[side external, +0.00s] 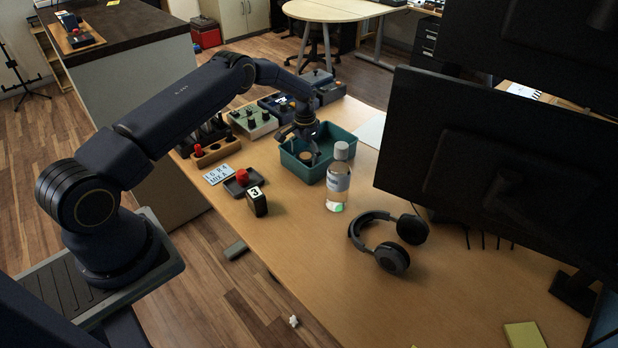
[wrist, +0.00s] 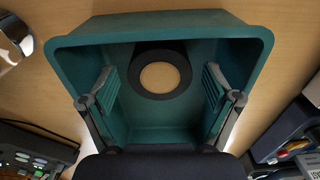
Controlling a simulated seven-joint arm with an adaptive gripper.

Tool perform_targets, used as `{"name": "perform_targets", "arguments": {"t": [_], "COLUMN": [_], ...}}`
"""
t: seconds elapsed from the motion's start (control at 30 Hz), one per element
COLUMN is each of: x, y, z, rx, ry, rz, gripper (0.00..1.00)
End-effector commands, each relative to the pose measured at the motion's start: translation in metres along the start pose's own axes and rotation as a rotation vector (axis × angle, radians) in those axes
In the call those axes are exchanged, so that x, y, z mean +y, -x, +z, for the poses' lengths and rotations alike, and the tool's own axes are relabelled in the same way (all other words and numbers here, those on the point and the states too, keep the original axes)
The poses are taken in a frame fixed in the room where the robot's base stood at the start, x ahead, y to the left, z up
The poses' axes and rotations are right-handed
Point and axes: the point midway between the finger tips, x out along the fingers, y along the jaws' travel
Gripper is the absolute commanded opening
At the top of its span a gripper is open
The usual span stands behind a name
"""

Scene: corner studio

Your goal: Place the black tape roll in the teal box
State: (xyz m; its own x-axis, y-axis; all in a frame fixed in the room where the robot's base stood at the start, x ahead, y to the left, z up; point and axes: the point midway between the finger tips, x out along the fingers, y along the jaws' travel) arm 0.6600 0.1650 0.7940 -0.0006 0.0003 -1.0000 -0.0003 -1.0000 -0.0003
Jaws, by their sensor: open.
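The teal box (side external: 304,171) stands on the wooden desk, and its rim (wrist: 158,22) frames most of the wrist view. The black tape roll (wrist: 159,55) lies inside the box near one wall, with its hole showing a tan disc. In the side view the roll is mostly hidden by my gripper and the box wall. My gripper (side external: 300,143) is above and partly within the box opening. In the wrist view its two fingers (wrist: 161,92) are spread wide with nothing between them, and the roll is beyond them, apart from both.
A clear bottle (side external: 338,182) stands close to the box's front right corner. Headphones (side external: 390,242) lie nearer the front, beside large monitors (side external: 490,150). Audio gear (side external: 254,120) lines the back left.

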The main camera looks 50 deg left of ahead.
Motion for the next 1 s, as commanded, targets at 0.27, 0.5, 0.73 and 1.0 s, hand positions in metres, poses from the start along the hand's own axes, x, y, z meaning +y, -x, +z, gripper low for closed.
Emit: {"name": "perform_targets", "arguments": {"t": [0.27,0.5,0.73,1.0], "x": [0.000,0.000,0.018,0.084], "y": [0.065,0.099,0.169,0.328], "z": [-0.001,0.000,0.005,0.084], "rx": [0.004,0.002,0.051,0.199], "ry": [0.000,0.000,-0.003,-0.004], "rz": [-0.001,-0.001,-0.014,-0.035], "gripper": [0.89,0.89,0.89,0.89]}}
